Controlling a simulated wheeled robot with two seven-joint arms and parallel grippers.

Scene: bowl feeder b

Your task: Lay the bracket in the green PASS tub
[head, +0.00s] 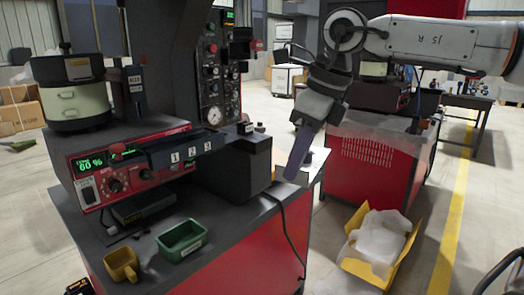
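The green tub (182,241) stands on the dark bench top near its front edge, with a white label too small to read. It looks empty from here. I cannot make out the bracket for certain; small dark pieces (114,229) lie on the bench below the feeder, too small to identify. My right gripper (297,155) hangs from the upper right, pointing down, to the right of the feeder and well apart from the tub. Its fingers overlap from this angle, so neither their opening nor anything between them shows. My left gripper is out of the picture.
A yellow tub (122,265) stands left of the green one. The red feeder controller (130,167) and the numbered track (180,152) are behind them. A dark block (236,165) rises at the bench's right. A yellow carton (383,241) with white bags is on the floor.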

